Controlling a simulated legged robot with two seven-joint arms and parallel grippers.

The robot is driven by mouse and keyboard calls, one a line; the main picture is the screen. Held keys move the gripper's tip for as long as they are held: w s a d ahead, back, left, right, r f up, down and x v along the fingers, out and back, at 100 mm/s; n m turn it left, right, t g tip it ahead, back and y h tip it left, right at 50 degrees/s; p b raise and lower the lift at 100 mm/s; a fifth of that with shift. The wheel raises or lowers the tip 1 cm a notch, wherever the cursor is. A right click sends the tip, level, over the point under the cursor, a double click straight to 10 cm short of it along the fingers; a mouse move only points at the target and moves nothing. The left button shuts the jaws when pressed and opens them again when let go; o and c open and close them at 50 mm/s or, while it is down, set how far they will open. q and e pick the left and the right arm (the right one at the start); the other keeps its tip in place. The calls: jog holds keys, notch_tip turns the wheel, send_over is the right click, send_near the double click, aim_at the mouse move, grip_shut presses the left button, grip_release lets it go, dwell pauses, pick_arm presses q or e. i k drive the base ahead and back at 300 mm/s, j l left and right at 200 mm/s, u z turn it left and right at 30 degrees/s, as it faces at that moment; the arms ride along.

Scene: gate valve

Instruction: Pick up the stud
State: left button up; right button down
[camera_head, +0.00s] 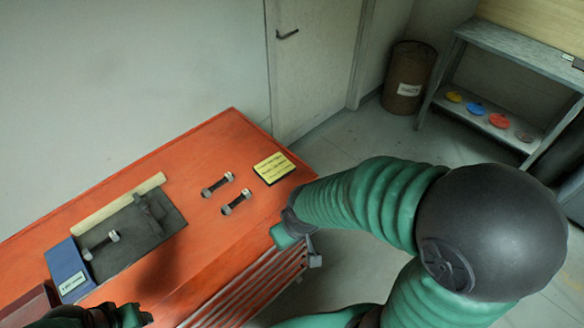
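Three studs, dark rods with pale metal nuts on their ends, are in the head view. One stud (217,185) and a second stud (236,202) lie side by side on bare orange bench top. A third stud (101,245) lies on a dark mat (128,257) at the left. My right gripper (298,246) is at the bench's right edge, to the right of and apart from the studs; its fingers are unclear. My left gripper (135,314) is at the bottom left, dark and partly cut off by the frame. No stud is seen in either gripper.
The orange bench (215,140) also carries a yellow label plate (273,168), a pale rod (118,205), a dark tool (149,212) and a blue box (68,270). A bin (408,78) and shelf (510,52) stand behind. Bench top around the two studs is clear.

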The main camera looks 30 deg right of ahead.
aim_at(88, 254)
jog(key=z, duration=0.95)
jog(key=u, duration=1.65)
